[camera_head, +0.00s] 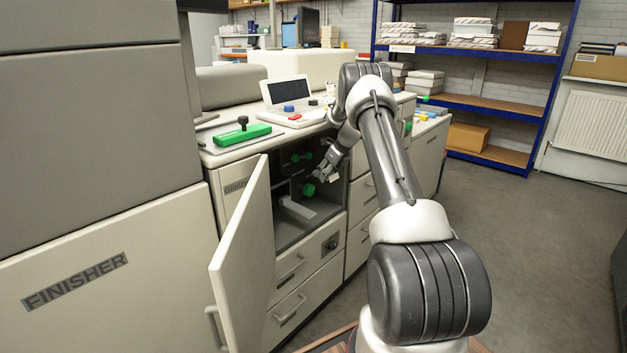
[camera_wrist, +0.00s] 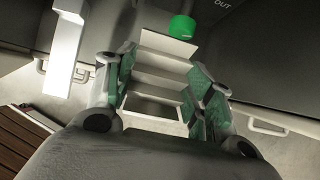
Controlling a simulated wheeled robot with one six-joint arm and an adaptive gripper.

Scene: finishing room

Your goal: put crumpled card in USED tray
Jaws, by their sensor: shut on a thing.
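My gripper (camera_head: 326,174) is at the mouth of an open cabinet compartment in the finisher. In the wrist view my gripper (camera_wrist: 163,95) has its green-padded fingers on either side of a pale, pleated card (camera_wrist: 160,78), the crumpled card, and is shut on it. A small pale bit of the card (camera_head: 334,179) shows at the fingertips in the head view. A green knob (camera_wrist: 182,27) lies just beyond the card in the wrist view. I cannot make out a tray marked USED in either view.
The compartment holds green knobs (camera_head: 309,189) and a pale bar (camera_head: 297,208). Its open door (camera_head: 245,255) stands left of the opening. Drawers (camera_head: 290,305) are below. A green-based tool (camera_head: 243,138) and a small screen (camera_head: 287,91) stand on the counter. The floor at right is clear.

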